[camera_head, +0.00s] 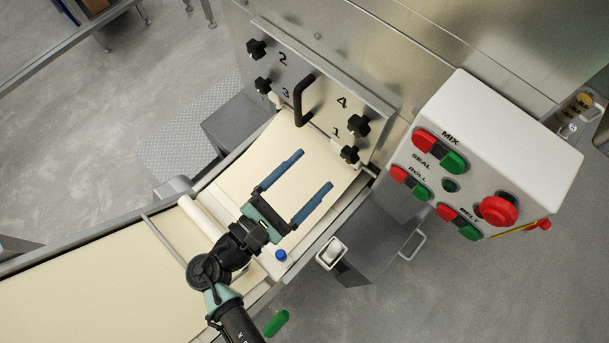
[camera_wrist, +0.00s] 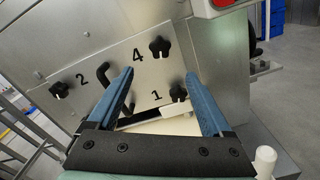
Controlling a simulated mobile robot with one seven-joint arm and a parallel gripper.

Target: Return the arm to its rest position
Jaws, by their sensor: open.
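My gripper (camera_head: 307,179) is open and empty, with its two blue fingers spread apart. In the head view it is above the cream belt (camera_head: 245,180), pointing up and to the right toward the machine's front plate. In the wrist view the fingers (camera_wrist: 160,92) point at the metal plate (camera_wrist: 127,72) with its numbered black knobs and black handle. Nothing is between the fingers. My arm reaches in from the bottom of the head view.
A white control box (camera_head: 490,150) with red and green buttons stands to the right. The front plate (camera_head: 325,95) carries a black handle (camera_head: 302,100) and several knobs. A blue knob (camera_head: 281,255) is beside my wrist. The belt at lower left (camera_head: 90,290) is bare.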

